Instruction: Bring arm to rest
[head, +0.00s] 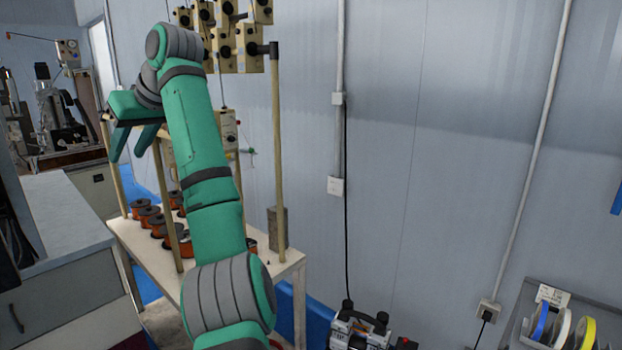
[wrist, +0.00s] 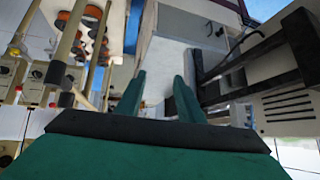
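My green arm reaches up and away across the left half of the head view. My gripper (head: 133,143) hangs at its far end, in front of the shelf of the coil winder stand. In the wrist view my gripper (wrist: 160,90) shows two green fingers spread apart with a clear gap between them. Nothing is between the fingers. The fingertips appear apart from the surfaces behind them.
The coil winder stand (head: 278,150) has upright posts, tensioner boxes on top and several orange wire spools (head: 150,217) on its table. A grey cabinet (head: 62,225) stands at left. A machine (head: 357,325) sits low at centre.

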